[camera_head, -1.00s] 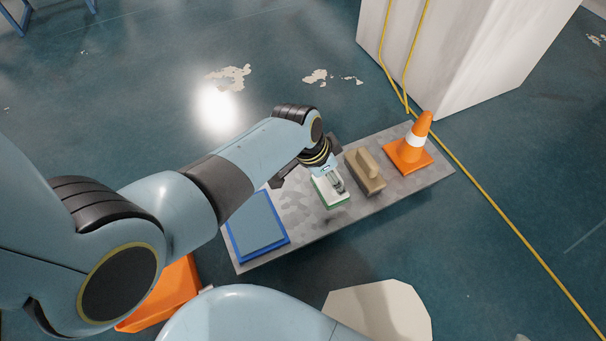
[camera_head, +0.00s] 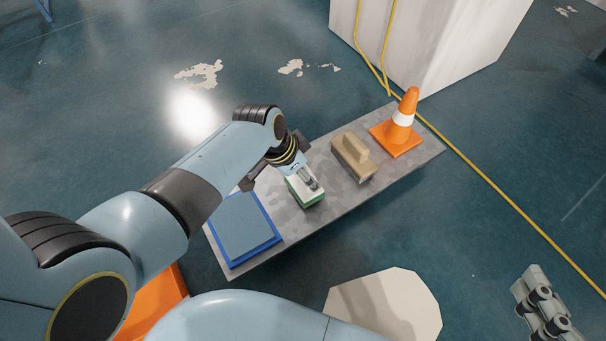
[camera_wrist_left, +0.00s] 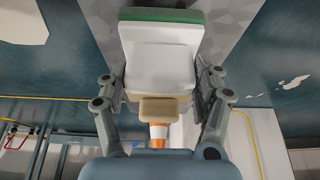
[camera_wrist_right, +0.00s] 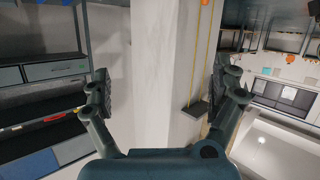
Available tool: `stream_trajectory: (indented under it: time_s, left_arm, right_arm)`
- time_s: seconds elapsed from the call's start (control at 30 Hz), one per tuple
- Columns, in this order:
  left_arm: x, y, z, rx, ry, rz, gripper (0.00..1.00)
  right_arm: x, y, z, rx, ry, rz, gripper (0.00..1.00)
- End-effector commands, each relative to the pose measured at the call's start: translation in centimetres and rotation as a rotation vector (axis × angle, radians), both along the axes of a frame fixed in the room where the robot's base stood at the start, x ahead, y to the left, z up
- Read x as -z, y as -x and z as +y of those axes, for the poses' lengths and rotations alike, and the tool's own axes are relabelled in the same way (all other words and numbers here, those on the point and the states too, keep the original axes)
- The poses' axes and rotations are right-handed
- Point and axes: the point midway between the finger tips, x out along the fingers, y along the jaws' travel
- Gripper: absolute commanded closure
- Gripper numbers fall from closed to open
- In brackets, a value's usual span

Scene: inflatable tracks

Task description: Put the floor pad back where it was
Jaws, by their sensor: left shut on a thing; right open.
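A white block with a green underside (camera_head: 306,194), which looks like the floor pad, is over the grey speckled bench (camera_head: 290,222). My left gripper (camera_head: 308,180) is shut on it from above. In the left wrist view, the white block (camera_wrist_left: 160,62) sits between the two fingers, its green edge away from the palm. I cannot tell whether it touches the bench. A blue tray or mat with a grey-blue top (camera_head: 243,228) lies on the bench to its left. My right gripper (camera_wrist_right: 165,85) is open and empty; its arm end shows at the lower right of the head view.
A tan brush-like block with a handle (camera_head: 353,158) and an orange cone (camera_head: 398,125) stand on the bench to the right. A white pillar (camera_head: 430,45) rises behind. A yellow cable (camera_head: 500,197) crosses the floor. An orange object (camera_head: 155,305) is partly hidden by my left arm.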

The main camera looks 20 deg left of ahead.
Motion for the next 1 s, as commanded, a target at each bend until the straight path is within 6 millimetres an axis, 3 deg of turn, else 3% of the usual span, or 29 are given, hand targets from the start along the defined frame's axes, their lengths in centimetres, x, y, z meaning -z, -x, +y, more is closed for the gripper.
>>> stream_trajectory:
  time_s: [0.1, 0.3, 0.87, 0.9, 1.0]
  left_arm:
    - [0.8, 0.1, 0.0, 0.002, 0.0, 0.002, 0.69]
    - [1.0, 0.0, 0.0, 0.004, 0.001, 0.0, 0.69]
    - [1.3, 0.0, 0.0, 0.004, 0.001, 0.0, 0.69]
    - [1.2, 0.0, 0.0, 0.004, 0.001, 0.0, 0.28]
    - [1.2, 0.0, 0.0, 0.004, 0.001, 0.0, 0.15]
  right_arm:
    - [-2.4, -1.9, 0.3, -0.014, 0.0, -0.122, 0.06]
    - [-5.0, -3.3, 0.6, -0.028, 0.0, -0.242, 0.06]
    - [-5.9, -3.7, 0.7, -0.031, -0.001, -0.274, 0.06]
    - [-6.0, -3.7, 0.7, -0.03, -0.001, -0.278, 0.06]
    - [-6.0, -3.7, 0.7, -0.03, -0.001, -0.278, 0.06]
